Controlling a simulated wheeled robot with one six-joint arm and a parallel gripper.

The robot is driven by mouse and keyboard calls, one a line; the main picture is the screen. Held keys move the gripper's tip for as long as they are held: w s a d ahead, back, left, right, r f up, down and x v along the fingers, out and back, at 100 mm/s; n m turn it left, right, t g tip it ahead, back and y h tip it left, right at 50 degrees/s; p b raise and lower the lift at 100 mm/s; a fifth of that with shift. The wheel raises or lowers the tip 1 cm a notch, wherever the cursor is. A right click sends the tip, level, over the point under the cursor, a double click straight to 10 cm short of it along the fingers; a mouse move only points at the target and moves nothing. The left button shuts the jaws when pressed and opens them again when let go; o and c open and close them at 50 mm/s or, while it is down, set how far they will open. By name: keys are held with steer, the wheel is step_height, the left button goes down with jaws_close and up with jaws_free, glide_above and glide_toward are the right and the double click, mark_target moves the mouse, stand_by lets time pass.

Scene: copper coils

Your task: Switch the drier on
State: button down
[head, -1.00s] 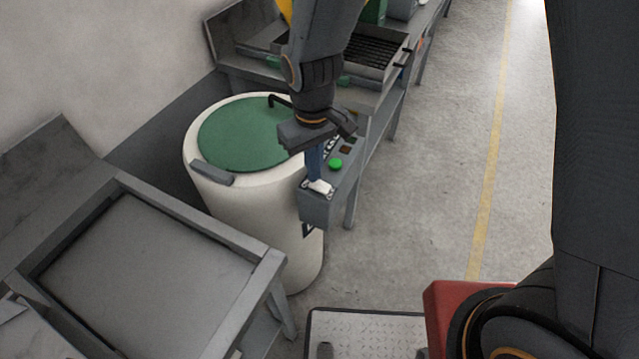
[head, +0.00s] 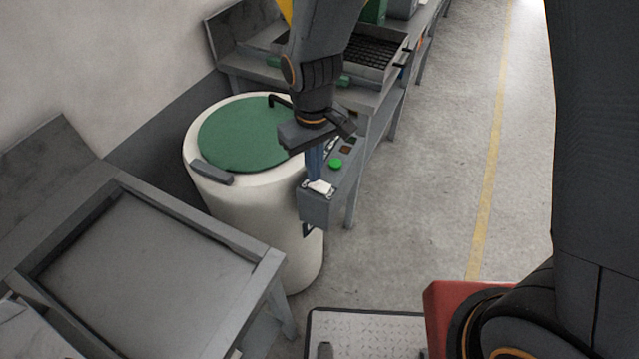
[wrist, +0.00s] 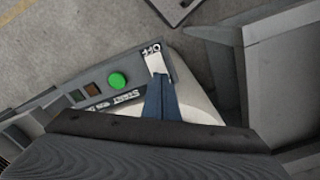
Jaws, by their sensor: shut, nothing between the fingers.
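The drier (head: 265,240) is a white drum with a green lid (head: 245,135), closed on top. Its grey control box (head: 317,210) stands at its right side. The box carries a round green button (head: 336,164), also clear in the wrist view (wrist: 117,80), with START lettering beside it. A white piece (wrist: 154,61) near the box's end has OFF lettering by it; it shows in the head view too (head: 320,187). My gripper (head: 316,180) points down with its blue fingers shut and empty. The fingertips (wrist: 158,78) are at the white piece; I cannot tell whether they touch.
A grey metal table (head: 150,255) stands at the lower left, close to the drum. A workbench with a dark grate (head: 372,50) is behind. A black bent handle (head: 278,100) rises at the lid's edge. The floor (head: 425,170) to the right is clear.

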steer(key=shift+f+b, duration=0.3)
steer(key=shift+f, duration=0.35)
stand_by(0.4)
step_height(320, 180, up, 7)
steer(key=p, duration=0.6)
stand_by(0.6)
steer(key=s+d+m+b, duration=0.1)
steer(key=d+m+b, duration=0.2)
steer(key=d, duration=0.9)
steer(key=s+d+r+m+t+b, duration=0.1)
steer(key=d+m+b, duration=0.3)
steer(key=d, duration=0.8)
steer(key=shift+s+r+b, duration=0.2)
steer(key=shift+s+b, duration=0.05)
steer(key=shift+b, duration=0.2)
